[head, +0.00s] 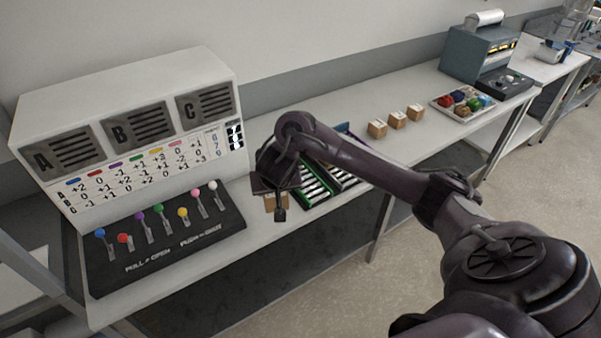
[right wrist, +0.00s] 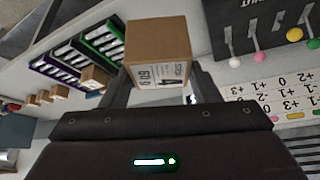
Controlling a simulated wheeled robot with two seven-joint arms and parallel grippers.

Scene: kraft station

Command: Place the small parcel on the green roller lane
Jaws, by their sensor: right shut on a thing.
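My right gripper (head: 276,208) is shut on a small brown cardboard parcel (right wrist: 158,50) with a printed white label. In the head view the parcel (head: 269,202) is mostly hidden behind the gripper. The gripper and parcel are just left of the green roller lane (head: 316,198), between it and the lever panel. In the right wrist view the green roller lane (right wrist: 104,37) lies to the left of the parcel and apart from it. My left gripper is not in view.
A purple roller lane (right wrist: 54,66) lies beside the green one. Another carton (right wrist: 94,78) is near the lane ends. Small cartons (head: 397,119) stand farther along the table, before a tray of coloured items (head: 436,104). A lever panel (head: 165,245) stands at left.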

